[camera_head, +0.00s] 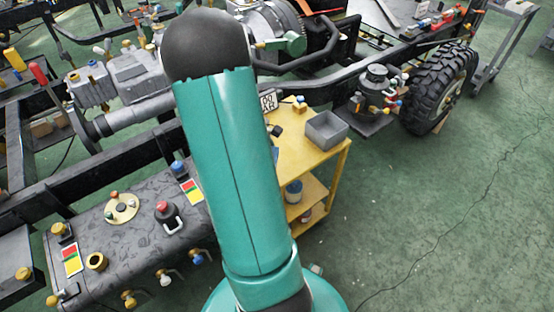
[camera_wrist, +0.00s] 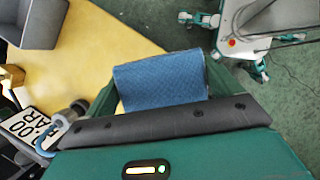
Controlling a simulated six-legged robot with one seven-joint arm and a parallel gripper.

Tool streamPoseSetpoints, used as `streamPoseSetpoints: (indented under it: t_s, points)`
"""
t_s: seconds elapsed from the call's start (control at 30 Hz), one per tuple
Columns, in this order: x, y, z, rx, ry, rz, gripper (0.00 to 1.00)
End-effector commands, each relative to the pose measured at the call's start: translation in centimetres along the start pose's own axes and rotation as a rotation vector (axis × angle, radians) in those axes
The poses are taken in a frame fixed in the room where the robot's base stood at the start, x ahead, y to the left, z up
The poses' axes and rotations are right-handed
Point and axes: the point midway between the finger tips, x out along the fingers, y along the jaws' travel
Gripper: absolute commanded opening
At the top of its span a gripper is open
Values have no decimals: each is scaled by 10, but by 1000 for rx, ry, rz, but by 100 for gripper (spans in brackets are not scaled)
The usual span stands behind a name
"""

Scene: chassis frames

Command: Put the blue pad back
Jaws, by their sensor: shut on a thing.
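The blue pad (camera_wrist: 160,82) is a textured blue piece with a curved top, between the two green fingers of my gripper (camera_wrist: 160,86) in the wrist view. My gripper is shut on it. The pad is over or near the edge of the yellow cart top (camera_wrist: 105,45); I cannot tell whether it touches the cart. In the head view my teal arm covers the middle and hides the gripper. The yellow cart (camera_head: 322,160) shows just right of the arm.
A grey bin (camera_head: 326,131) stands on the cart top. A number plate (camera_wrist: 28,128) and a grey-blue fitting (camera_wrist: 69,118) are close left of my gripper. A black tank (camera_head: 140,235) with fittings lies left of my arm.

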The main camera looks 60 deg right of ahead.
Motion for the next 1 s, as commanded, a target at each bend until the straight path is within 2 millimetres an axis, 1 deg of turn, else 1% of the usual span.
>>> streamPoseSetpoints:
  t_s: [0.03,0.2,0.4,0.5,0.67,0.9,1.0]
  points:
    - [8,12,2,5,-2,-3,72]
    - [26,49,3,5,-1,-2,72]
    - [61,76,-6,2,-2,-2,72]
    - [71,86,-9,3,-1,-1,72]
    - [79,93,-12,3,0,0,72]
    - [108,95,-24,1,-1,-1,72]
    - [110,96,-25,2,0,0,72]
